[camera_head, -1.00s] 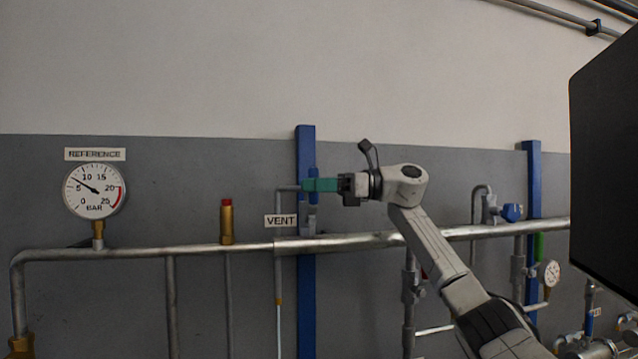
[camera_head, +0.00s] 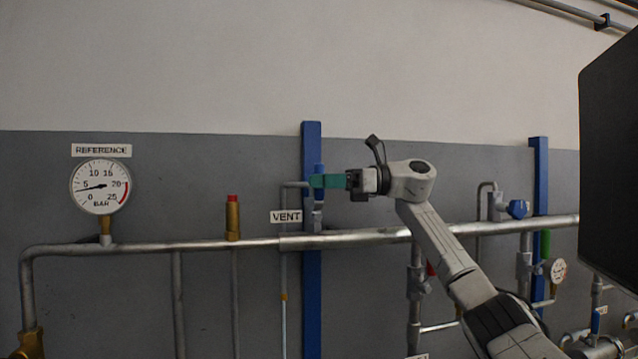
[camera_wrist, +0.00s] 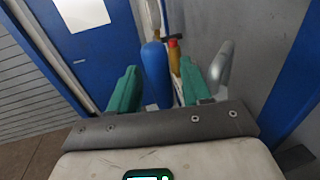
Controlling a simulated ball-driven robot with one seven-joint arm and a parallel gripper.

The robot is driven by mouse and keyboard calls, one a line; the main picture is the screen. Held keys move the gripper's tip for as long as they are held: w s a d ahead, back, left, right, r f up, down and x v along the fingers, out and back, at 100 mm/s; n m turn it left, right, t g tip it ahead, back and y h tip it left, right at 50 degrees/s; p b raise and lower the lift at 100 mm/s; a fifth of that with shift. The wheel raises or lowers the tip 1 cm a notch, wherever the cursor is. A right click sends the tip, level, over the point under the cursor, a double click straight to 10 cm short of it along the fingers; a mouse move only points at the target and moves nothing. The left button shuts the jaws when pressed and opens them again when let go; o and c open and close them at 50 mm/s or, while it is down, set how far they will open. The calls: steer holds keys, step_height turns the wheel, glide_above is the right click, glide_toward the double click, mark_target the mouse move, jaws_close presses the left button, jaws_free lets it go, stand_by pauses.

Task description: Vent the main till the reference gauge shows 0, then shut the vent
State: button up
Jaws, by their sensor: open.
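The reference gauge (camera_head: 100,187) is at the left in the head view, under its REFERENCE label. Its needle points left and slightly down, between 0 and 5 bar. The VENT label (camera_head: 286,217) hangs beside the vent valve (camera_head: 318,215) on the main pipe. The valve's blue handle (camera_head: 319,169) stands roughly upright, partly hidden by my gripper (camera_head: 318,182). In the wrist view the blue handle (camera_wrist: 156,72) lies between the open teal fingers of my gripper (camera_wrist: 160,78). Contact with the fingers cannot be told.
The main pipe (camera_head: 190,246) runs across below the gripper. A blue post (camera_head: 312,275) stands behind the vent. A brass fitting with a red top (camera_head: 232,220) rises left of it. A dark panel (camera_head: 610,170) blocks the far right.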

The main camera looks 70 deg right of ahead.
steer(key=b+v, duration=0.1)
steer(key=v, duration=0.9)
steer(key=shift+o, duration=0.2)
stand_by(3.7)
